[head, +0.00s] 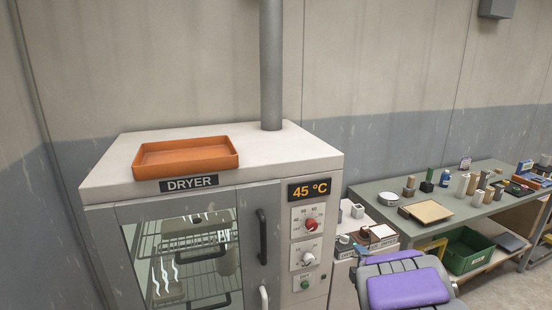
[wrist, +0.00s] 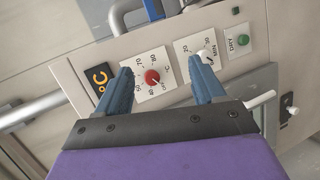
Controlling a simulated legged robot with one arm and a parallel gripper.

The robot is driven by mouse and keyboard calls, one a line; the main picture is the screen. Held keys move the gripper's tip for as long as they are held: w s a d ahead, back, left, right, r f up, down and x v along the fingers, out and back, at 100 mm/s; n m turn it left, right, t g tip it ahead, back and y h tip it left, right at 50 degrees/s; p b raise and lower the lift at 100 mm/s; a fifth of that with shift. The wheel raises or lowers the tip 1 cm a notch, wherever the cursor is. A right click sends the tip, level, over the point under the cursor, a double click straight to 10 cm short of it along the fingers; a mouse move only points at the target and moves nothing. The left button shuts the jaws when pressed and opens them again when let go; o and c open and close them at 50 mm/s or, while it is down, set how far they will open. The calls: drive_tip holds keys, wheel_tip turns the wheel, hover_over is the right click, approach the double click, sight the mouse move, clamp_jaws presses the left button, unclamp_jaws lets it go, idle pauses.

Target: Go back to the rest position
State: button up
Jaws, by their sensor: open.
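My gripper (wrist: 161,68) shows in the wrist view with its two blue fingers spread wide apart and nothing between them. The fingers point towards the dryer's control panel (wrist: 172,65), with the red knob (wrist: 152,77) and the white knob (wrist: 204,56) seen near the fingertips. I cannot tell how far the tips are from the panel. In the head view, purple and grey parts of my arm show at the bottom right, and the fingers cannot be made out. The dryer (head: 326,162) stands at the left with its glass door shut and its display reading 45 °C.
An orange tray (head: 186,166) sits on the dryer top, beside a grey pipe (head: 271,70). To the right, a green workbench (head: 465,212) holds several small items, with a green crate (head: 470,262) below.

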drive_tip(key=s+r+m+g+h, duration=0.25)
drive_tip(key=s+m+g, duration=0.6)
drive_tip(key=s, duration=0.85)
drive_tip(key=s+a+m+g, duration=0.2)
drive_tip(key=s+a+m, duration=0.1)
drive_tip(key=s, duration=0.7)
drive_tip(key=s+a+m+g+y, duration=0.1)
drive_tip(key=s+a+m+g, duration=0.1)
drive_tip(key=s, duration=0.8)
drive_tip(key=s+a+m+g+y, duration=0.1)
drive_tip(key=s+a+m+g, duration=0.2)
drive_tip(key=s+a, duration=0.3)
drive_tip(key=s+r, duration=0.1)
drive_tip(key=s, duration=0.3)
drive_tip(key=shift+s+m+g, duration=0.35)
drive_tip(key=shift+y, duration=0.25)
drive_tip(key=shift+c, duration=0.2)
